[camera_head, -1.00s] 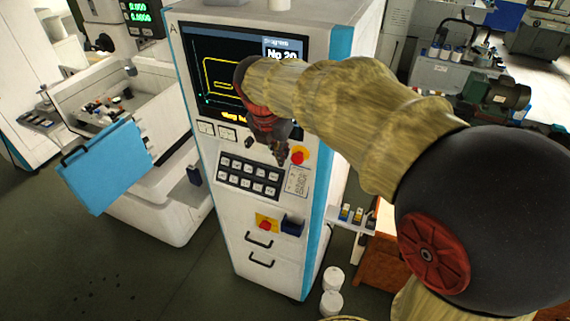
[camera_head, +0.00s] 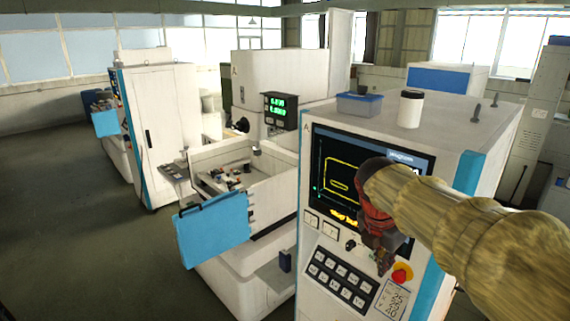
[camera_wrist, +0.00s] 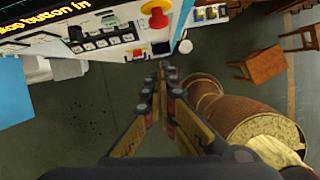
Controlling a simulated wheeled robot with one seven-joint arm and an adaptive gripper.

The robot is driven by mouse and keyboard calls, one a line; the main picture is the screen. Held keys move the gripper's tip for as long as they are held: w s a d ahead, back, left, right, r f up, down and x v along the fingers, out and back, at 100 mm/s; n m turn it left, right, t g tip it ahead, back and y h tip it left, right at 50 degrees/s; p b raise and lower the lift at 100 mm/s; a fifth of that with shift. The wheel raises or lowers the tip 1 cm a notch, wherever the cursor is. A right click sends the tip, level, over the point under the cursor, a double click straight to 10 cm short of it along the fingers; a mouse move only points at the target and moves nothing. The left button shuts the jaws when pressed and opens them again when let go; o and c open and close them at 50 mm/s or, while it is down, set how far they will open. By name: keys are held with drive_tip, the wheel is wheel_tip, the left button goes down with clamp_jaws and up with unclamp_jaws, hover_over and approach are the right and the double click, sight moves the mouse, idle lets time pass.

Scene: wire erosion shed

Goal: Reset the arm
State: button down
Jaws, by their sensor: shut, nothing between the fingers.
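My arm reaches in from the right in the head view, with my gripper (camera_head: 384,262) hanging in front of the control cabinet (camera_head: 455,120). The gripper points down beside the red emergency button (camera_head: 402,273) and near the keypad (camera_head: 340,281). In the wrist view my gripper (camera_wrist: 167,72) points toward the floor, and its two fingers meet at the tips with nothing between them. The red button (camera_wrist: 155,13) and the cabinet front show at the top of that view. Whether the gripper touches the cabinet cannot be told.
The machine tank (camera_head: 268,195) with an open blue door (camera_head: 212,230) stands left of the cabinet. A blue box (camera_head: 359,105) and a white jar (camera_head: 410,109) stand on the cabinet top. In the wrist view a wooden stool (camera_wrist: 258,68) stands at the right. Floor at the left is clear.

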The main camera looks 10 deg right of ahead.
drive_tip(key=s+a+f+m+t+y+b, duration=0.1)
drive_tip(key=s+a+f+m+b, duration=0.2)
drive_tip(key=s+f+m+b, duration=0.4)
drive_tip(key=s+a+f+m+t+y+b, duration=0.1)
drive_tip(key=s+a+f+m+b, duration=0.2)
drive_tip(key=s+f+m+b, duration=0.3)
drive_tip(key=s+a+f+m+t+y+b, duration=0.1)
drive_tip(key=s+a+f+m+b, duration=0.2)
drive_tip(key=s+f+m+b, duration=0.4)
wheel_tip(320, 180, down, 9)
drive_tip(key=m+b, duration=0.3)
drive_tip(key=b, duration=0.2)
drive_tip(key=shift+s+a+r+m, duration=0.15)
drive_tip(key=shift+s+a+m, duration=0.1)
drive_tip(key=shift+s+m, duration=0.15)
drive_tip(key=shift+d, duration=0.15)
